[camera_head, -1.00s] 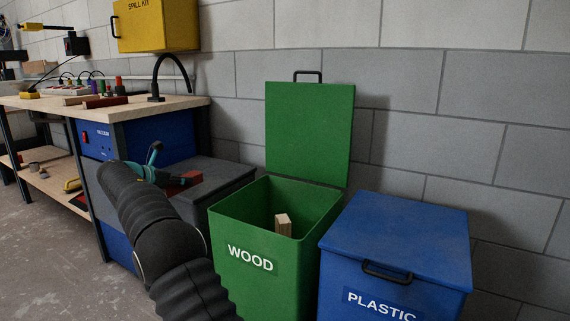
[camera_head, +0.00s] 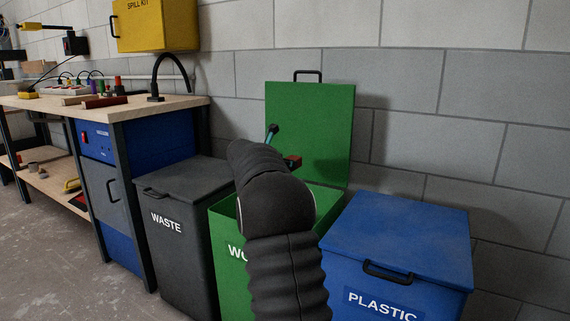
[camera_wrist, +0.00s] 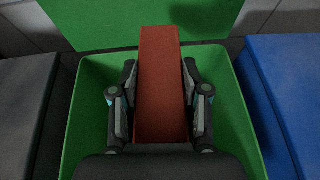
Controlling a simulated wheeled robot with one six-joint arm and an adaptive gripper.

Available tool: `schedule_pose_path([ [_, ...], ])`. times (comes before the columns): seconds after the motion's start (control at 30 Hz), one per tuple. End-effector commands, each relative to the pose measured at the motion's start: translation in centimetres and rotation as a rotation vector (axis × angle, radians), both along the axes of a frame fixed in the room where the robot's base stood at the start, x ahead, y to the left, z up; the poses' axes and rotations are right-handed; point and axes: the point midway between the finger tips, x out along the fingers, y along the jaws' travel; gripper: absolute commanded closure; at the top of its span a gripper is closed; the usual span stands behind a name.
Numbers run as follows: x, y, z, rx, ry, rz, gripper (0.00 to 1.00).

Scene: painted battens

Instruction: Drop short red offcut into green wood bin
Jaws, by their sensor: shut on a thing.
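My gripper (camera_wrist: 159,105) is shut on the short red offcut (camera_wrist: 160,80), with a finger on each long side of it. In the head view the offcut (camera_head: 294,161) shows only as a small red end behind my arm. The green wood bin (camera_head: 225,222) has its lid (camera_head: 310,130) standing open against the wall. In the wrist view the offcut is over the bin's opening, and the bin's rim (camera_wrist: 88,100) shows on both sides. My arm hides most of the bin's opening and part of its label in the head view.
A closed grey waste bin (camera_head: 180,190) stands left of the wood bin. A closed blue plastic bin (camera_head: 400,235) stands to its right. A workbench (camera_head: 150,108) at the left holds a longer dark red batten (camera_head: 105,102) and other items. A block wall is behind.

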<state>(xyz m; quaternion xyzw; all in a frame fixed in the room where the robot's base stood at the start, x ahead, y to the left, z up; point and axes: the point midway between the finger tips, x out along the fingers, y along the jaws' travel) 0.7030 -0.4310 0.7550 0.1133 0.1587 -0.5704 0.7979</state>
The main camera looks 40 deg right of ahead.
Motion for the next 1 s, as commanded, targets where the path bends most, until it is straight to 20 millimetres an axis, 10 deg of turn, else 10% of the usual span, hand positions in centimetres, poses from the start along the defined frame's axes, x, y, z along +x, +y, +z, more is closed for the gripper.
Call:
schedule_pose_path([
  [0.6,0.0,0.0,-5.6,0.0,-0.001,0.0,0.91],
  [1.0,0.0,0.0,-5.9,0.0,0.0,0.0,0.91],
])
